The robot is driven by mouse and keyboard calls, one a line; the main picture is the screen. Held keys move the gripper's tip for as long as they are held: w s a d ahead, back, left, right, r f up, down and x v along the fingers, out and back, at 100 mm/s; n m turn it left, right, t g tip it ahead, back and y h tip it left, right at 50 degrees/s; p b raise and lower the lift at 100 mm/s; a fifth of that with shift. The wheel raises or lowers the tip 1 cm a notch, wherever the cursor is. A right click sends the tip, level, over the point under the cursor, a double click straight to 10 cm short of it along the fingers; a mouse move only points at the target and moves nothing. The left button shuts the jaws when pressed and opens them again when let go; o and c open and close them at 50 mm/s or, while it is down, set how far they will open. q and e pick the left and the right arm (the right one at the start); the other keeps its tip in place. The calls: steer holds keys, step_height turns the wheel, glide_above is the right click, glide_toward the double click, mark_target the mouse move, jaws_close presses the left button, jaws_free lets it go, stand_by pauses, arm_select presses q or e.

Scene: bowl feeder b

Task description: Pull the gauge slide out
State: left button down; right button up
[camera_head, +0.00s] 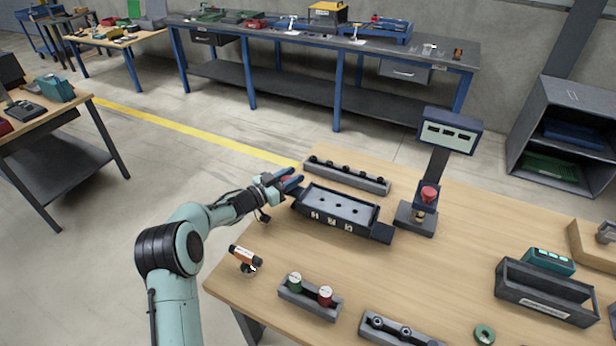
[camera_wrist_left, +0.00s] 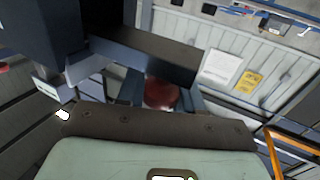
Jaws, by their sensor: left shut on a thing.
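The gauge fixture is a dark block (camera_head: 318,214) with a lighter top plate with several holes, in the middle of the wooden table in the head view. At its left end is a red knob (camera_head: 287,179), which I take to be the gauge slide's handle. My left gripper (camera_head: 291,182) reaches in from the left and is shut on this knob. In the left wrist view the red knob (camera_wrist_left: 160,94) shows between the fingers, partly hidden by the gripper body. How far the slide is out is hard to tell. My right gripper is not in view.
A dark rail with several pegs (camera_head: 347,176) lies just behind the fixture. A display post (camera_head: 450,130) with a red button stands to the right. The table's left edge is near.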

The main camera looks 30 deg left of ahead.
arm_select(q)
steer(key=a, duration=0.1)
steer(key=a+r+p, duration=0.1)
steer(key=a, duration=0.1)
steer(key=shift+a, duration=0.1)
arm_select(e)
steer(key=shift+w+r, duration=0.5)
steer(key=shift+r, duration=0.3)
arm_select(q)
steer(key=c, duration=1.1)
jaws_free()
steer(key=shift+a, duration=0.1)
steer(key=shift+c, duration=0.2)
steer(key=o, duration=0.4)
steer(key=shift+c, duration=0.2)
steer(key=shift+f, duration=0.2)
